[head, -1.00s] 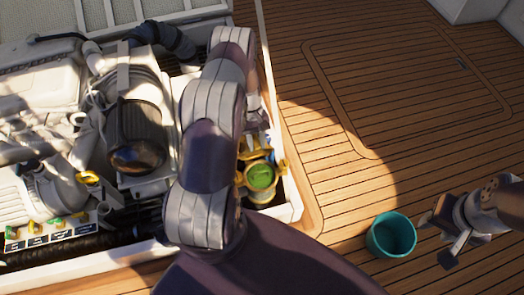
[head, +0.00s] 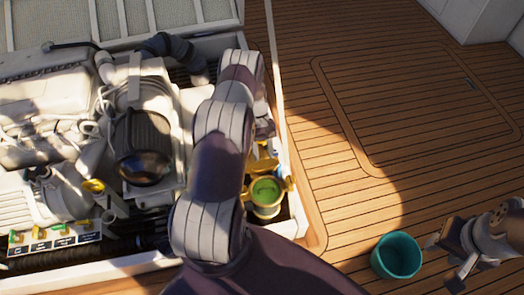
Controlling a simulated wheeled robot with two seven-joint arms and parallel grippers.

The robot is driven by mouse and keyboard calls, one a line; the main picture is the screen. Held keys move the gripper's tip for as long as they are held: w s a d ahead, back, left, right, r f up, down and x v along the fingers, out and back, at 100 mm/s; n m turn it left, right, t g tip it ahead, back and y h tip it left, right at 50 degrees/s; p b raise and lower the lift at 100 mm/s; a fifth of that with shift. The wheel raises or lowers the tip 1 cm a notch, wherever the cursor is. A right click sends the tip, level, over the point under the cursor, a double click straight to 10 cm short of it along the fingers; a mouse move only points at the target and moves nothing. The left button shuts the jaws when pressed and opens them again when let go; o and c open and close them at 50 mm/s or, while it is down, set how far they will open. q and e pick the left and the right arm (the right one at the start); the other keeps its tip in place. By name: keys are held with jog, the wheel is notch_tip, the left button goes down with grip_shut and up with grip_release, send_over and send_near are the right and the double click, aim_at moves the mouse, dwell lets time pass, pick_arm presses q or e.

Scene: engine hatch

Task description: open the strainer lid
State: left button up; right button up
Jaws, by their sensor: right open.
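The strainer (head: 266,207) stands in the right front corner of the engine hatch. It has a gold-yellow body and rim, with a round green lid (head: 265,191) on top. Gold parts stick out beside and behind it. My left arm reaches over the hatch, just left of the strainer. My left gripper (head: 264,128) shows only in part behind that arm, close behind the strainer, and its fingers cannot be made out. My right gripper (head: 448,263) is open and empty over the deck at the lower right, well away from the strainer.
A teal bucket (head: 397,256) stands on the wooden deck between the hatch and my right gripper. The white hatch rim (head: 294,212) borders the strainer closely. The engine (head: 143,150) with its hoses fills the hatch to the left. Open deck (head: 345,195) lies to the right.

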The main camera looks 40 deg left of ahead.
pick_arm(q)
jog(key=shift+s+d+f, duration=0.15)
jog(key=shift+s+f, duration=0.5)
jog(key=shift+f, duration=0.15)
jog(key=shift+r, duration=0.5)
jog(key=r+p, duration=0.1)
jog(key=r, duration=0.1)
jog(key=w+r+p, duration=0.1)
jog(key=r, duration=0.2)
jog(key=shift+d, duration=0.2)
jog(key=w+d+r+p, duration=0.1)
jog(key=d+r+p, duration=0.1)
jog(key=d+r, duration=0.4)
jog(key=d, duration=0.5)
jog(key=shift+w+r+p, duration=0.25)
jog(key=shift+w+p, duration=0.1)
jog(key=shift+w, duration=0.05)
